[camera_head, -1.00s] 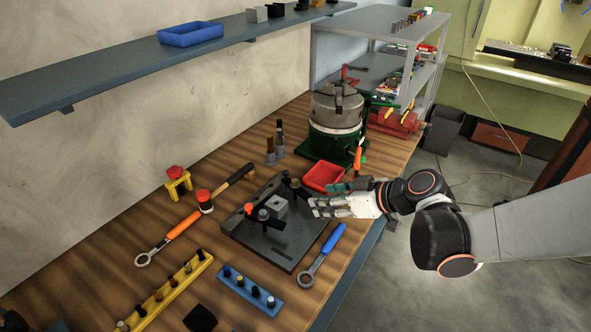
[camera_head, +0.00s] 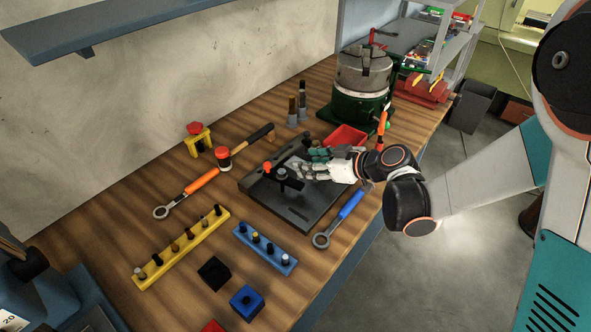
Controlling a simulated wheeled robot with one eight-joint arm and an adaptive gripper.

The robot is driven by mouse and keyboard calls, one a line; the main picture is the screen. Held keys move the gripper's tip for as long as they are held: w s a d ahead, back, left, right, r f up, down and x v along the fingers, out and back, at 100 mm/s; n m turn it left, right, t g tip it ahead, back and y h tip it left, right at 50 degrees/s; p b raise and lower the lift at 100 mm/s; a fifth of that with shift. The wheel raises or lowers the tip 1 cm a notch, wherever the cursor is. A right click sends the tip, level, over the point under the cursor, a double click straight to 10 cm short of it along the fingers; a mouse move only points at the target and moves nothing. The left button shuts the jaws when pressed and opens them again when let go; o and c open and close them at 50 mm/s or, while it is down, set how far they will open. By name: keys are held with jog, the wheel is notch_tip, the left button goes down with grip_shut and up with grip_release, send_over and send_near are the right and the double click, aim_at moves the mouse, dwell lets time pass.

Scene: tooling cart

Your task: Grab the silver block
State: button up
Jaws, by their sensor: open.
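The silver block (camera_head: 293,163) sits on the dark fixture plate (camera_head: 301,212), among black clamps, one with a red tip (camera_head: 268,167). It is mostly hidden by my gripper (camera_head: 302,168) and a clamp. My gripper is open and reaches in from the right, its fingers pointing left at the block's place. I cannot tell whether the fingers touch the block.
A red tray (camera_head: 346,136) and a green-based chuck (camera_head: 362,85) stand behind my gripper. A blue-handled wrench (camera_head: 343,214) lies at the plate's right edge. An orange-handled wrench (camera_head: 190,190) and yellow (camera_head: 181,248) and blue (camera_head: 264,248) peg racks lie left and in front.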

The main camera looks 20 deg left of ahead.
aim_at(288, 166)
jog(key=b+x, duration=0.1)
jog(key=x, duration=0.1)
jog(key=b+x, duration=0.1)
jog(key=x, duration=0.1)
jog(key=shift+f, duration=0.35)
jog(key=shift+w+a+f, duration=0.15)
jog(key=shift+w+a, duration=0.05)
jog(key=shift+a, duration=0.2)
jog(key=shift+c, duration=0.3)
jog(key=c, duration=0.8)
jog(key=shift+r, duration=0.2)
